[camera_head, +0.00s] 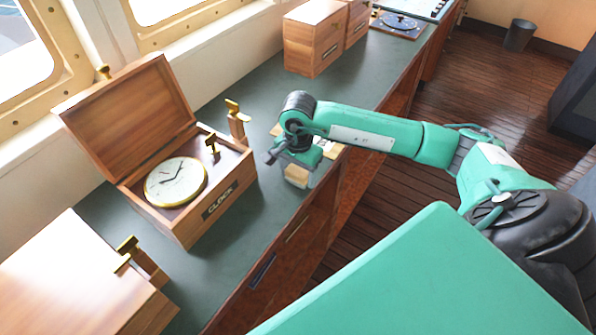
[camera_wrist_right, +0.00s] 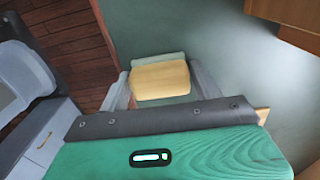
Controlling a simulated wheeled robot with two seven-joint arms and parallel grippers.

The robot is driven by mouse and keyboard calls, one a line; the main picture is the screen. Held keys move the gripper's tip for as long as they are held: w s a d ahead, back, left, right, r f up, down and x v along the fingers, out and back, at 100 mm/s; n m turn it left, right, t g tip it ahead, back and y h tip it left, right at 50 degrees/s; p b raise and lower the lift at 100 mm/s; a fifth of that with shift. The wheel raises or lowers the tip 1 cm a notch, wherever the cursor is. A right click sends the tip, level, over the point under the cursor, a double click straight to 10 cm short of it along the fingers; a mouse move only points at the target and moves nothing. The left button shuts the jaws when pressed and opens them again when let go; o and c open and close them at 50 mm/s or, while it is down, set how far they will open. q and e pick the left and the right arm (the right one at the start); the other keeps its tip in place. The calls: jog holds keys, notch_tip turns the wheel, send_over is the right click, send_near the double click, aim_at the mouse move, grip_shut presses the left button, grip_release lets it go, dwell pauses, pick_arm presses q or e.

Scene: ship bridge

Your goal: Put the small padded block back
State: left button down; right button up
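The small padded block (camera_wrist_right: 160,80) is pale yellow wood with a pale green-grey layer along its far side. In the wrist view it sits between the two fingers of my right gripper (camera_wrist_right: 160,86), which close against its two short sides. In the head view the block (camera_head: 297,174) shows below my right gripper (camera_head: 298,168), over the green counter near its front edge. I cannot tell whether it touches the counter. My left gripper is out of view.
An open wooden clock box (camera_head: 222,200) with a round white dial (camera_head: 176,182) stands left on the counter (camera_head: 235,245). A closed box (camera_head: 75,275) stands in the near left, others (camera_head: 312,40) at the back. Pale pieces (camera_head: 331,149) lie beside my gripper. Bare counter lies between.

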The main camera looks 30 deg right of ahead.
aim_at(298, 170)
jog(key=shift+o, duration=1.1)
jog(key=shift+r, duration=0.45)
notch_tip(298, 170, up, 12)
jog(key=b, duration=0.2)
jog(key=shift+f, duration=0.25)
